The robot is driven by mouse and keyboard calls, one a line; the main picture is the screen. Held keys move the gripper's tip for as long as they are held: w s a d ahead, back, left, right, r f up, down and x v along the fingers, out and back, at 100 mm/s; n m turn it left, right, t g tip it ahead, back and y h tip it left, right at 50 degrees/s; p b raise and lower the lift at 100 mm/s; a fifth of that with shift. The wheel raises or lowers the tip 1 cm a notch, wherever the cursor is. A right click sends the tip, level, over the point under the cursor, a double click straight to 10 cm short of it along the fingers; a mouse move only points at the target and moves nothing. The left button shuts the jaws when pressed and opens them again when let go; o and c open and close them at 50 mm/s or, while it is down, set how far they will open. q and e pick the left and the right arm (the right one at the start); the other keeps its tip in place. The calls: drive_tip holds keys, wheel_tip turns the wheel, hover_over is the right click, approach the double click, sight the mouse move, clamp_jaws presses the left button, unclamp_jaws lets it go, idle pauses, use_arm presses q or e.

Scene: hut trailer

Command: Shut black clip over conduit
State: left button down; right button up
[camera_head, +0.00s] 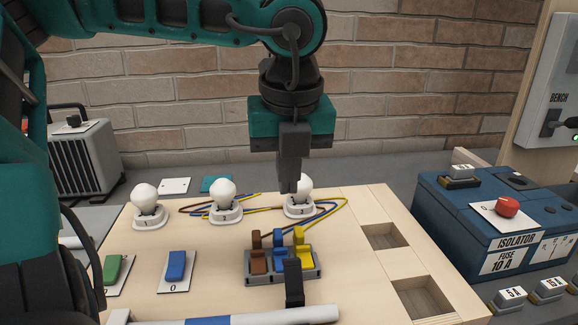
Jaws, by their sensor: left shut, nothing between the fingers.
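The black clip (294,285) stands upright behind the conduit at the front of the wooden board, its flap raised and not lying over the tube. The conduit (285,316) is a pale grey tube along the bottom edge of the view, with a blue band on its left part. The clip's foot and how it meets the conduit are hard to make out. My left gripper (290,186) points down, shut and empty, above and behind the clip. It is clearly apart from the clip and partly covers the right-hand bulb. My right gripper is not in view.
A terminal block (253,279) with brown, blue and yellow levers sits just behind the clip. Several white bulbs (223,193) and loose wires lie farther back. Blue (176,266) and green switches are at left. A blue isolator box (487,222) stands right of the board (360,285).

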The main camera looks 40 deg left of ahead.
sight(292, 274)
use_arm(q)
wheel_tip(292, 274, down, 9)
drive_tip(key=b, duration=0.7)
drive_tip(key=shift+s, duration=0.1)
drive_tip(key=shift+f+b, duration=0.65)
drive_tip(key=shift+b, duration=0.15)
drive_tip(key=shift+s+d+b, duration=0.45)
drive_tip(key=shift+s+d, duration=0.05)
drive_tip(key=shift+d, duration=0.25)
drive_tip(key=shift+s+d+f+b, duration=0.15)
drive_tip(key=shift+s+d+b, duration=0.65)
drive_tip(key=shift+s+d, duration=0.6)
drive_tip(key=shift+d, duration=0.4)
drive_tip(key=shift+s+d+b, duration=0.4)
drive_tip(key=shift+s+d, duration=0.2)
drive_tip(key=shift+d, duration=0.05)
wheel_tip(292, 274, up, 5)
drive_tip(key=p, duration=0.2)
drive_tip(key=shift+w+a+p, duration=0.15)
drive_tip(key=shift+p, duration=0.25)
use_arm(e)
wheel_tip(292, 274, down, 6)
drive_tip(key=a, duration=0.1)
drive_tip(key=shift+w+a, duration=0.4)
